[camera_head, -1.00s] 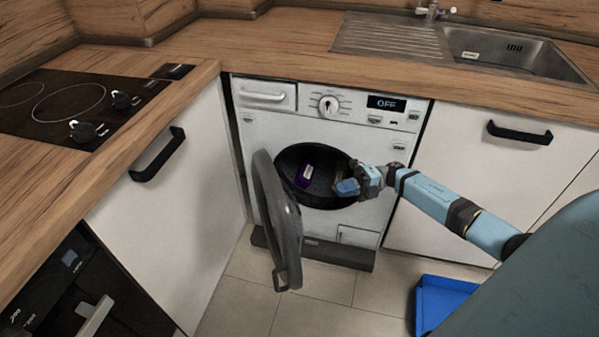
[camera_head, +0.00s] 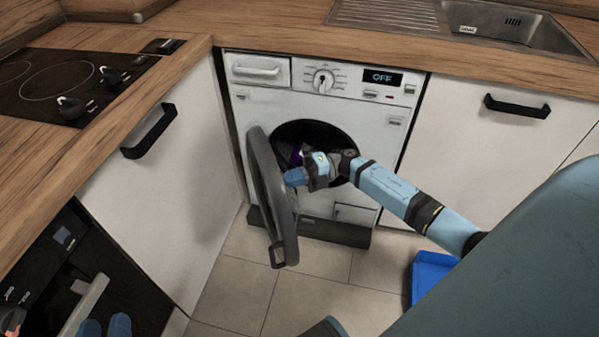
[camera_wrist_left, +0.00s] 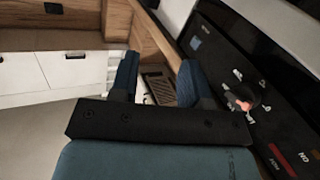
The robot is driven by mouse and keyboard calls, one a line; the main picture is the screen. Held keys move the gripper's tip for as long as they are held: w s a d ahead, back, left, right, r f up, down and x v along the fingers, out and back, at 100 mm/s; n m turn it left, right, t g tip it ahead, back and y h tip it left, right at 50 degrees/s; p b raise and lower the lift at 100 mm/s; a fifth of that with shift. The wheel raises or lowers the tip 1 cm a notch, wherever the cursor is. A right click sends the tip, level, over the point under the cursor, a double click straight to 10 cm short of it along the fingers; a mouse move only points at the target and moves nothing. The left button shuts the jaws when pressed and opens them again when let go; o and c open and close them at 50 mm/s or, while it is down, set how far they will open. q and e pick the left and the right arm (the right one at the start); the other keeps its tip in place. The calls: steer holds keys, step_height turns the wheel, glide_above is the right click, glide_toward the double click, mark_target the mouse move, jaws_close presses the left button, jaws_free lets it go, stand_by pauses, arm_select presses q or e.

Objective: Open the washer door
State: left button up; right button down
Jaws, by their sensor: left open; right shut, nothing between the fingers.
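The white washer (camera_head: 385,140) stands under the counter at the corner. Its round grey door (camera_head: 270,190) is swung wide open to the left, standing out from the front. The dark drum opening (camera_head: 305,128) is exposed. My right gripper (camera_head: 290,177) is shut and empty, in front of the opening beside the inner face of the door; I cannot tell whether it touches it. My left gripper (camera_head: 105,326) is at the bottom left near the oven front. Its two blue fingers are apart and empty in the left wrist view (camera_wrist_left: 160,85).
A purple item (camera_head: 297,155) lies in the drum, partly hidden by my right gripper. The oven (camera_head: 60,265) with its bar handle is at the lower left. A blue container (camera_head: 428,272) sits on the floor at right. Tiled floor before the washer is free.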

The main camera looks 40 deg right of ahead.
arm_select(q)
steer(key=shift+s+f, duration=0.1)
steer(key=s+a+f+g+y+p, duration=0.2)
steer(key=a+f+g+p, duration=0.1)
steer(key=f, duration=0.4)
steer(key=shift+s+a+f+g+y+p, duration=0.15)
steer(key=shift+s+a+g+y+p, duration=0.25)
steer(key=shift+p, duration=0.55)
arm_select(e)
steer(key=w+a+m+t+h, duration=0.1)
steer(key=w+a+m+t, duration=0.1)
steer(key=a, duration=0.6)
steer(key=w+a+m+t+h, duration=0.2)
steer(key=w+a+t, duration=0.2)
steer(key=a, duration=0.5)
steer(key=shift+w+m, duration=0.3)
steer(key=shift+w, duration=0.4)
arm_select(q)
steer(key=shift+w, duration=0.15)
